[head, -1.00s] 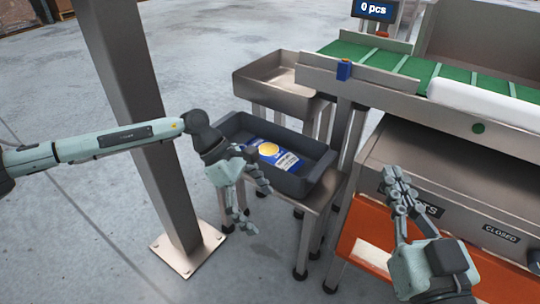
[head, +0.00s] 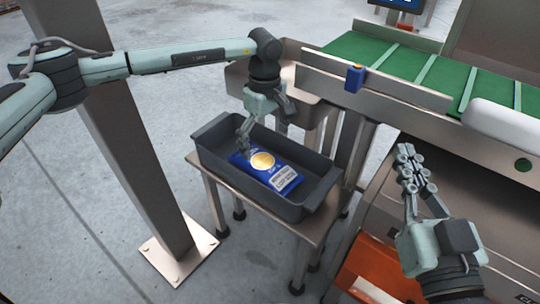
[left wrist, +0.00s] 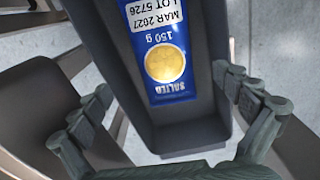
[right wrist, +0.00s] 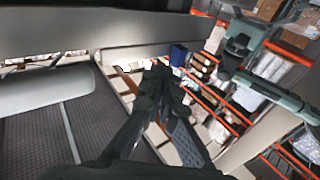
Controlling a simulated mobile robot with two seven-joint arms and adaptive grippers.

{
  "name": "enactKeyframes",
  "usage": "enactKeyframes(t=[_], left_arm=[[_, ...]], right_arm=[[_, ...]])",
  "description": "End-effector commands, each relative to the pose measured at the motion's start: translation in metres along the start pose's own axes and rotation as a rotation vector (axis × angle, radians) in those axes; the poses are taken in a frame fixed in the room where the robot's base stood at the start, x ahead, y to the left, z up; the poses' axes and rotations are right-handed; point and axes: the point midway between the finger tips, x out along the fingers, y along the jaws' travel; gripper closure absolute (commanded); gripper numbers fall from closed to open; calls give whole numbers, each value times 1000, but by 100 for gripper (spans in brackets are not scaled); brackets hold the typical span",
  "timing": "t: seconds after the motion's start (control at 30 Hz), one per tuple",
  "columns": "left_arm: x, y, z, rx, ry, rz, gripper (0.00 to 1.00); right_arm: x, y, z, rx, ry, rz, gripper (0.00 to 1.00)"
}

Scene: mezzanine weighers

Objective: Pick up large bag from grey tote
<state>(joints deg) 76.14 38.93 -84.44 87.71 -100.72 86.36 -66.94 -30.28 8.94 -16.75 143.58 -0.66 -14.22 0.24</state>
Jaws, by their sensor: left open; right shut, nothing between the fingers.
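The large bag (head: 268,172) is blue with a yellow disc and a white label. It lies flat in the grey tote (head: 310,200), which sits on a small steel stand. My left gripper (head: 264,128) is over the tote's far left part, fingers pointing down. In the left wrist view (left wrist: 162,88) its fingers are spread wide, with the bag (left wrist: 165,62) showing between them, apart from it. My right gripper (head: 406,154) is shut and empty, well right of the tote; its closed fingers show in the right wrist view (right wrist: 160,78).
A steel tray (head: 310,112) stands behind the tote. A steel post (head: 140,140) rises at left. A green belt conveyor (head: 430,70) with a white roll-like part (head: 505,120) and a blue box (head: 354,78) on its side rail is at right. Open floor lies at front left.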

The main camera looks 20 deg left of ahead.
Motion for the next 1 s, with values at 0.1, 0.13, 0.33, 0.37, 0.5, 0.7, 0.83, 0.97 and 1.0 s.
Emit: enactKeyframes(t=[0.1, 0.13, 0.33, 0.37, 0.5, 0.7, 0.83, 0.97, 1.0], left_arm=[[14, -1, 1, 0, -1, -5, 0], [18, -2, 1, 0, -2, -5, 0], [41, -3, 4, 0, -1, -3, 0], [46, -4, 5, 0, -2, -4, 0], [67, -5, 6, -2, -2, -3, 0], [77, -5, 6, -1, -1, -1, 0], [76, -5, 6, -1, -1, -1, 0], [76, -5, 6, -2, -1, -1, 12], [76, -5, 6, -2, -1, -1, 17]], right_arm=[[0, -2, -4, 5, 24, -4, 100], [0, -3, -6, 6, 31, -5, 100], [-1, -6, -15, 14, 77, -12, 100], [-1, -7, -17, 16, 86, -13, 100], [-2, -10, -26, 24, 132, -19, 100], [-3, -12, -33, 30, 161, -22, 100], [-3, -12, -33, 30, 161, -22, 100], [-3, -12, -33, 30, 160, -22, 100], [-3, -12, -33, 29, 160, -22, 100]])
